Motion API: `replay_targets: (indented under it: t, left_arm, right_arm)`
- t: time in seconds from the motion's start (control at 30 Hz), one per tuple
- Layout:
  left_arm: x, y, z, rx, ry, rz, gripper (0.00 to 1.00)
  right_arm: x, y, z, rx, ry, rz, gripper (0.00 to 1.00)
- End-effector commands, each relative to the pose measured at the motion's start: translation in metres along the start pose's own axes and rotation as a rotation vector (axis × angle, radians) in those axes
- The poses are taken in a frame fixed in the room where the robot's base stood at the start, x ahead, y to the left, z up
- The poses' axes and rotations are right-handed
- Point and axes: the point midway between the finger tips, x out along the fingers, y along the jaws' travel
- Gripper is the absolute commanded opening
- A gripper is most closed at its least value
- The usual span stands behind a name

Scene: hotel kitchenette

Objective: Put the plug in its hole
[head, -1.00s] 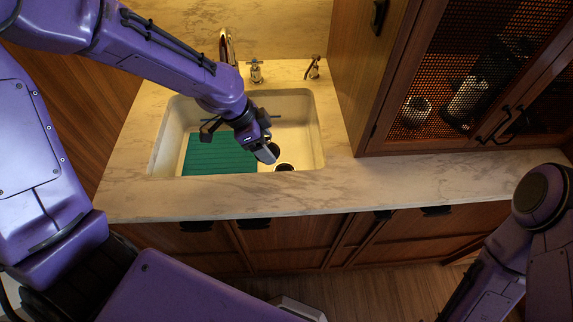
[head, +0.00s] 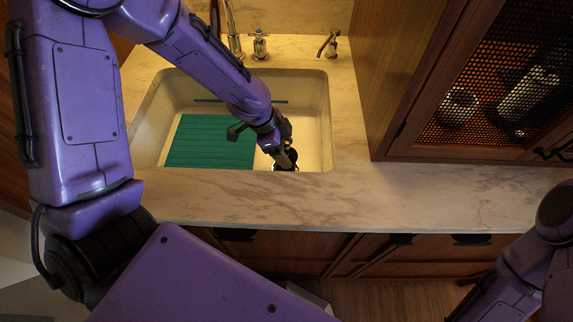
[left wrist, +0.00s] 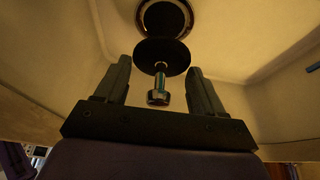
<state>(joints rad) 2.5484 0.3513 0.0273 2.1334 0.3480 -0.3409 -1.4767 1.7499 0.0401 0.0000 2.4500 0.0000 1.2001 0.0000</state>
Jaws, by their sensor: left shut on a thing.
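The plug (left wrist: 161,57) is a black disc with a metal stem and knob. In the left wrist view its disc sits between the fingertips of my left gripper (left wrist: 160,66), with the knob towards the palm. My left gripper is shut on the plug. The drain hole (left wrist: 166,14), dark with a metal ring, lies just beyond the disc at the top of that view. In the head view my left gripper (head: 284,152) is low in the sink near its front right, with the dark plug (head: 291,156) at its tip; the hole is mostly hidden there. My right gripper is out of view.
The pale sink (head: 312,115) has walls around the gripper. A green ribbed mat (head: 210,142) lies left of it, and a blue strip lies behind. A faucet (head: 232,30) and taps stand at the back. Marble counter (head: 400,195) runs along the front and right.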

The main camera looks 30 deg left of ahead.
Motion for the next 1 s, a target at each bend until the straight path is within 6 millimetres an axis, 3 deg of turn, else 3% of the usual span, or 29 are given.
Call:
replay_targets:
  t: [0.33,0.77,0.8,0.83,1.0]
  left_arm:
    - [0.053,0.001,0.022,-0.001,0.0,0.001,0.39]
    - [0.062,0.0,0.025,0.002,0.0,-0.001,0.39]
    - [0.061,0.0,0.024,0.002,0.0,-0.001,0.82]
    - [0.061,0.0,0.024,0.002,0.0,-0.001,0.92]
    - [0.06,0.0,0.024,0.002,0.0,-0.001,0.94]
  right_arm:
    - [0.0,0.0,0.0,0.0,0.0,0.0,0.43]
    - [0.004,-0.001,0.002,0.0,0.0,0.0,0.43]
    - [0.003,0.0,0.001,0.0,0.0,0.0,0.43]
    - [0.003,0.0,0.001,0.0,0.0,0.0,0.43]
    - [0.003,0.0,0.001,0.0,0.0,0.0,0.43]
